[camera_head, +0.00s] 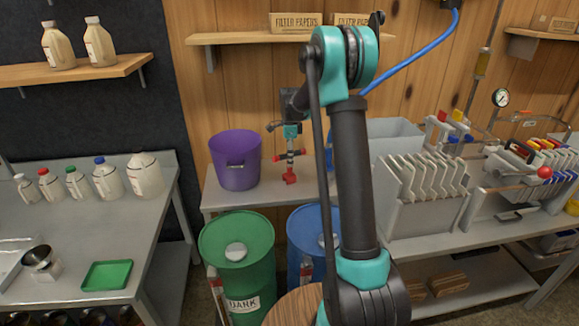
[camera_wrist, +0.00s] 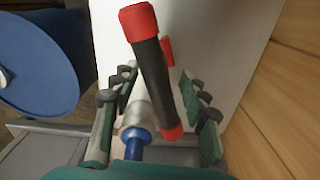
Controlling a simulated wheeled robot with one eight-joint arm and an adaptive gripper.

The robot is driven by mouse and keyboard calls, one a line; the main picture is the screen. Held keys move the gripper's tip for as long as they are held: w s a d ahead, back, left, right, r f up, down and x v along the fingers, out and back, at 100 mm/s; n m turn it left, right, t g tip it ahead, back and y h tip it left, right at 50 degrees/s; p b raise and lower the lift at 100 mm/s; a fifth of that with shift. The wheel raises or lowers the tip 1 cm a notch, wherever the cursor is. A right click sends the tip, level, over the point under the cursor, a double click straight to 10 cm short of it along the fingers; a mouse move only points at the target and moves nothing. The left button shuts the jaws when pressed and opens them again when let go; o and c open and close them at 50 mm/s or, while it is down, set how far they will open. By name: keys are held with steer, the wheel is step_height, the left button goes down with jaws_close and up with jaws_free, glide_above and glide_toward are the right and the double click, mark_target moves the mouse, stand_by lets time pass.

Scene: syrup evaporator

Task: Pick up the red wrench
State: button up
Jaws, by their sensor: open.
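In the head view, my gripper (camera_head: 290,141) points down at the back bench, just over red-and-dark parts (camera_head: 290,176). I cannot tell their full shape there.
A purple bucket (camera_head: 236,165) stands left of my gripper on the bench. A green barrel (camera_head: 232,258) and a blue barrel (camera_head: 299,225) stand in front below. Grey evaporator pans (camera_head: 405,218) are at the right. The wooden wall (camera_head: 232,100) is close behind.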

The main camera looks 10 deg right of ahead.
mark_target(290, 177)
steer(key=shift+a+f, duration=0.2)
steer(key=shift+f, duration=2.6)
jaws_close()
